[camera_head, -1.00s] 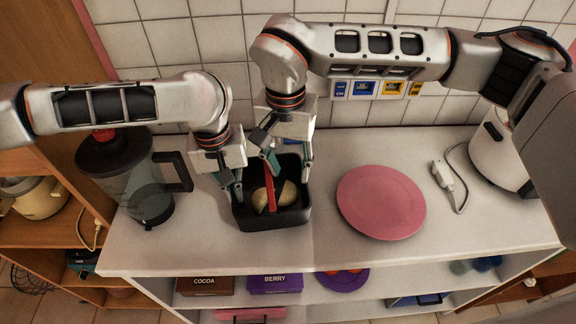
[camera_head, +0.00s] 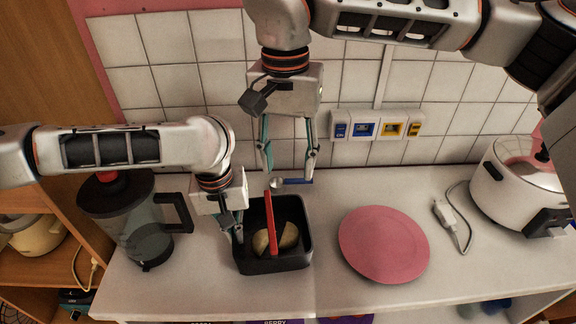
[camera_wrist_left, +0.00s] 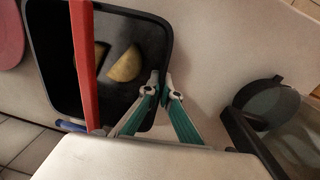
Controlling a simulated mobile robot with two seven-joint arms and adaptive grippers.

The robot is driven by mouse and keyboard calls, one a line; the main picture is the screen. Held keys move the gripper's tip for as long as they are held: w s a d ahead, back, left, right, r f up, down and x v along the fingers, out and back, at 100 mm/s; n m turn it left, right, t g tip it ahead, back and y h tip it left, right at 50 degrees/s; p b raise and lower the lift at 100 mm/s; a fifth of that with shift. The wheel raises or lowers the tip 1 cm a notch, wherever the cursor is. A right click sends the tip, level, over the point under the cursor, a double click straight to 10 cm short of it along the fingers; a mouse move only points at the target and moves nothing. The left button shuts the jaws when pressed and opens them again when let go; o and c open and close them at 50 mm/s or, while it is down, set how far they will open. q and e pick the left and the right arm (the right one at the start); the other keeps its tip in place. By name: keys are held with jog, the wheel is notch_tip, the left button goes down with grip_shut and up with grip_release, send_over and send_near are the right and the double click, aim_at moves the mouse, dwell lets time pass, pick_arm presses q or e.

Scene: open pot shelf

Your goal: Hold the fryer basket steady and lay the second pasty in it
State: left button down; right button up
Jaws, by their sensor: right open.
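The black fryer basket (camera_head: 283,264) with its red handle (camera_head: 271,222) stands on the counter. Two tan half-moon pasties lie in it, one on the right (camera_head: 289,236) and one on the left (camera_head: 260,242), partly hidden by the handle. Both also show in the left wrist view, the larger (camera_wrist_left: 125,65) clear and the other (camera_wrist_left: 99,54) behind the handle. My left gripper (camera_head: 237,232) is at the basket's left wall; in the wrist view its fingertips (camera_wrist_left: 161,84) close on the rim. My right gripper (camera_head: 288,168) is open and empty, above and behind the basket.
An empty pink plate (camera_head: 384,244) lies right of the basket. A blender (camera_head: 140,220) stands close on the left. A white cooker (camera_head: 518,185) and a plug with cable (camera_head: 442,212) are on the right.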

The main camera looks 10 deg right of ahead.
pick_arm(q)
jog(key=c, duration=2.2)
grip_release()
jog(key=shift+r, duration=0.1)
